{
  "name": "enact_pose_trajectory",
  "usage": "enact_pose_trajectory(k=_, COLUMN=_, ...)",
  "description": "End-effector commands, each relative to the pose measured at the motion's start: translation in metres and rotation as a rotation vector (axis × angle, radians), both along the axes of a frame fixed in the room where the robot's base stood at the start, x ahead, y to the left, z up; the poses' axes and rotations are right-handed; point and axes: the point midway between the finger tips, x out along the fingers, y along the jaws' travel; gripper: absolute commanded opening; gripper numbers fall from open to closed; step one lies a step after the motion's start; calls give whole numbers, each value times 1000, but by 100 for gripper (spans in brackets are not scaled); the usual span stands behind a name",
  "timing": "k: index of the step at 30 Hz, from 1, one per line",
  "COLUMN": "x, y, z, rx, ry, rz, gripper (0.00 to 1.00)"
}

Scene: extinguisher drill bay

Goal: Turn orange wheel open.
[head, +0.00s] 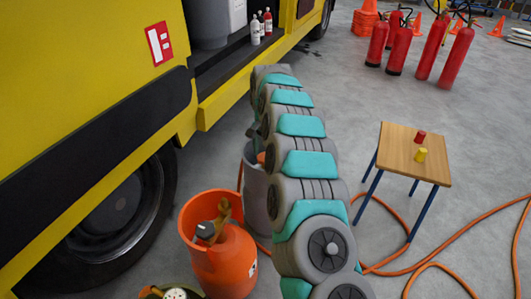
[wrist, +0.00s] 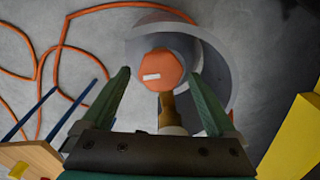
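The orange wheel (wrist: 162,70), a rounded knob with a white mark on its face, shows in the wrist view on a brass-coloured stem (wrist: 170,106). It sits over a grey round container (wrist: 222,62). In the head view the grey container (head: 255,190) stands beside my arm, with a bit of orange (head: 262,158) at its top; my arm hides most of it. My gripper (wrist: 160,74) is open, its two green fingers spread to either side of the wheel in the picture. No contact shows, and the remaining depth is hard to tell. The head view mostly hides my gripper.
An orange cylinder (head: 222,262) with a brass valve stands beside the yellow truck (head: 85,70). A wooden-topped stool (head: 405,150) bears a red and a yellow piece. An orange hose (head: 455,240) loops over the floor. Several red extinguishers (head: 440,50) stand at the back right.

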Motion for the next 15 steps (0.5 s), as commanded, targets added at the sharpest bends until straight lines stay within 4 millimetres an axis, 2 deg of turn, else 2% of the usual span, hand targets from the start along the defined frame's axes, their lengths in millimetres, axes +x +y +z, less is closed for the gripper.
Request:
enact_pose_trajectory(k=2, x=0, y=0, z=0, rx=0, ry=0, rz=0, gripper=83)
enact_pose_trajectory(k=15, x=0, y=0, z=0, rx=0, ry=1, rz=0, gripper=33)
